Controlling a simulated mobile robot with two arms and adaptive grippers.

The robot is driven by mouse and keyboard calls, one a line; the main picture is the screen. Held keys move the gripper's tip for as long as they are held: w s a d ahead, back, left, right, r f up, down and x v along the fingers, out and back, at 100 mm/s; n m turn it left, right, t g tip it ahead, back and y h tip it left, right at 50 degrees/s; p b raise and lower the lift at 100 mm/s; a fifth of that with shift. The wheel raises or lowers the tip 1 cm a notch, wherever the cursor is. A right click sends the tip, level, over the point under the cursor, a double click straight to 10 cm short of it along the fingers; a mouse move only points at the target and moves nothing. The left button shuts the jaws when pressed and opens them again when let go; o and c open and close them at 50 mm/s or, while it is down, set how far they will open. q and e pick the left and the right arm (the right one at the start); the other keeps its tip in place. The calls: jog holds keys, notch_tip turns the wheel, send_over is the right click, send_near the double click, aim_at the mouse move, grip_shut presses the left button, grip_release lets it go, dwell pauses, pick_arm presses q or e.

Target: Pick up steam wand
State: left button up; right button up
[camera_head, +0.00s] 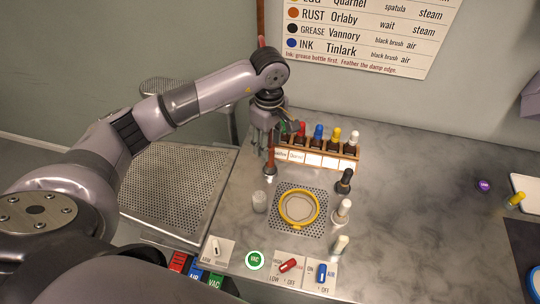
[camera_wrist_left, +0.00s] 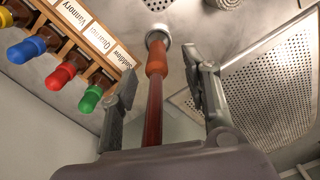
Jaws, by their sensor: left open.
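The steam wand (camera_head: 271,158) is a reddish-brown upright rod near the back left of the steel worktop. In the left wrist view the wand (camera_wrist_left: 156,62) has an orange-brown grip section and a pale round end. My left gripper (camera_head: 264,138) is around the upper part of the wand in the head view and partly hides it. In the left wrist view my left gripper (camera_wrist_left: 164,84) is open. Its two fingers stand on either side of the wand, with visible gaps. My right gripper is not in view.
A wooden rack of colored-cap bottles (camera_head: 345,162) stands close right of the gripper. A yellow ring (camera_head: 317,209) lies on a perforated plate in front. Dark and pale upright pieces (camera_head: 343,183) stand right of it. A perforated tray (camera_head: 170,190) is at the left. The right-center worktop is clear.

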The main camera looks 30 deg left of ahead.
pick_arm(q)
jog(key=shift+f, duration=0.95)
jog(key=shift+d+f+p, duration=0.1)
jog(key=shift+f+p, duration=0.4)
jog(key=shift+p, duration=0.15)
notch_tip(320, 180, down, 4)
jog(key=shift+w+r+p, duration=0.1)
jog(key=shift+r+p, duration=0.05)
jog(key=shift+p, duration=0.75)
jog(key=shift+f, duration=0.4)
grip_shut()
jog(key=shift+w, duration=0.1)
